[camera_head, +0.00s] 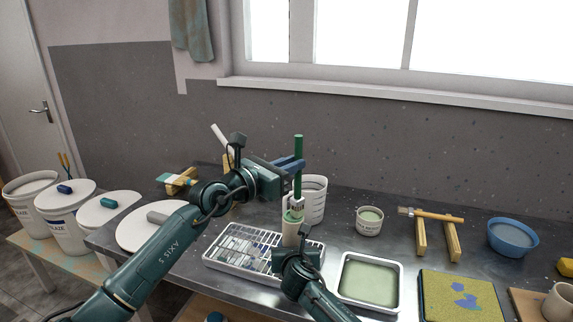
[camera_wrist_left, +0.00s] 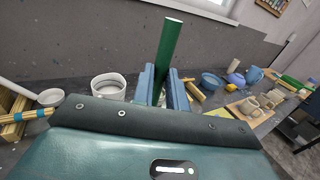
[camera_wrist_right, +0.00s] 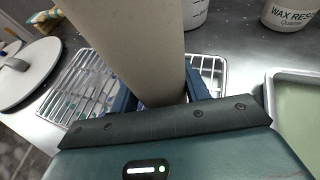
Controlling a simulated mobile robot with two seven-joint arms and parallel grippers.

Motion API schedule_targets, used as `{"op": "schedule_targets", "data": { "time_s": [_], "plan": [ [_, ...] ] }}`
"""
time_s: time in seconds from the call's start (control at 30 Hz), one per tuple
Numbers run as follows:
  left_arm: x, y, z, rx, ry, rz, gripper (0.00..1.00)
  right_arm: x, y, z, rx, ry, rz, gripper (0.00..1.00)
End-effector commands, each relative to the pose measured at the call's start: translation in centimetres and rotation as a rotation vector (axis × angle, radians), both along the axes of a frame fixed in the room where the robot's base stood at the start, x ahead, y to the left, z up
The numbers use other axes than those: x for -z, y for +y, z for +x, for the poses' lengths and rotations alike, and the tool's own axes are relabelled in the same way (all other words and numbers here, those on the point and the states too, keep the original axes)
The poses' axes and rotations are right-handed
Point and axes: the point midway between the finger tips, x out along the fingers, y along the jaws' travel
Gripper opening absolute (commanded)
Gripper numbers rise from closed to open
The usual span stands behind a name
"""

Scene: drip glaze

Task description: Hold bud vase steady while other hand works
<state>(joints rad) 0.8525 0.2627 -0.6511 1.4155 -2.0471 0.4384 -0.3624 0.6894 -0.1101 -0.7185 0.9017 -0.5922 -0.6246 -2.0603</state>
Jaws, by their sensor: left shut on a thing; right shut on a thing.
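The bud vase (camera_head: 290,236) is a slim beige cylinder, upright near the right end of the white wire rack, with green at its top. My right gripper (camera_head: 292,252) is shut on it low down; the right wrist view shows the vase (camera_wrist_right: 130,40) between the blue fingers (camera_wrist_right: 155,97). My left gripper (camera_head: 291,166) is shut on a green-handled brush (camera_head: 298,150), held upright above the vase. The brush's lower end is at the vase's top; I cannot tell whether they touch. The green handle also fills the left wrist view's centre (camera_wrist_left: 170,45). The vase's base is hidden.
The wire rack (camera_head: 225,262) holds several small tiles. A tray of pale green glaze (camera_head: 369,281) lies to the right. A white pot (camera_head: 314,200) stands close behind the vase. A small glaze cup (camera_head: 369,222), a wooden stand (camera_head: 437,240) and a blue bowl (camera_head: 512,240) are farther right.

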Motion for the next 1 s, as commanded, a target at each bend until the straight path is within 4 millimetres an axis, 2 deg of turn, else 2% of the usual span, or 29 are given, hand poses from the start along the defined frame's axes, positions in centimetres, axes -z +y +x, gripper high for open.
{"op": "schedule_targets", "data": {
  "time_s": [0.33,0.7,1.0],
  "plan": [
    [0.2,-1.1,-0.4,0.002,0.002,0.001,0.00,0.0,0.0,0.0,0.000,0.000,-0.001,0.00],
    [0.1,-1.0,-1.5,0.000,0.001,0.001,0.00,0.0,0.0,0.0,0.000,0.000,0.000,0.00],
    [0.1,1.0,-0.9,-0.002,0.002,0.002,0.00,0.0,0.0,0.0,0.000,0.000,0.000,0.00]
  ]
}}
